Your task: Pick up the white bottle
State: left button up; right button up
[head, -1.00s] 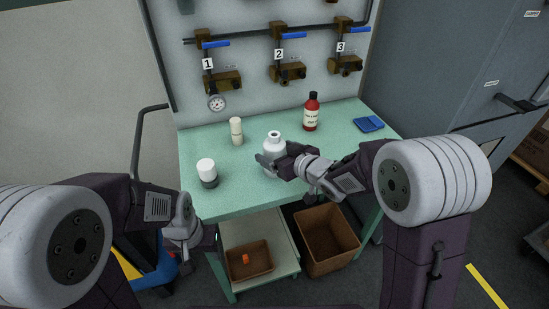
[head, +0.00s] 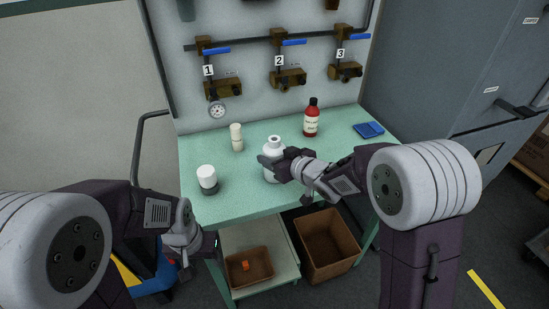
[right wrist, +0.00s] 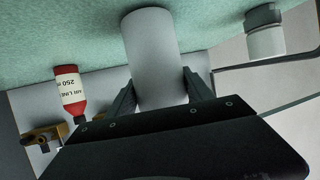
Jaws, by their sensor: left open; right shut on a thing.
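The white bottle (head: 274,147) is upright at the middle of the green table, its open neck showing above my right gripper. My right gripper (head: 273,168) is shut on its body, with one finger at each side. In the right wrist view the white bottle (right wrist: 152,55) sits between the two fingers (right wrist: 160,92). Whether its base touches the table is hard to tell. My left gripper (head: 210,246) is open and empty, low at the left front of the table, below the tabletop edge.
Behind is a valve panel (head: 270,100). Brown bins (head: 327,245) are below.

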aim_at(278, 147)
notch_tip(278, 147, up, 4)
jog(key=shift+f+p, duration=0.15)
jog(key=shift+p, duration=0.5)
jog(key=w+d+r+p, duration=0.3)
jog(key=d+r+p, duration=0.2)
jog(key=d, duration=0.6)
jog(key=shift+d+r, duration=0.15)
jog(key=shift+r, duration=0.65)
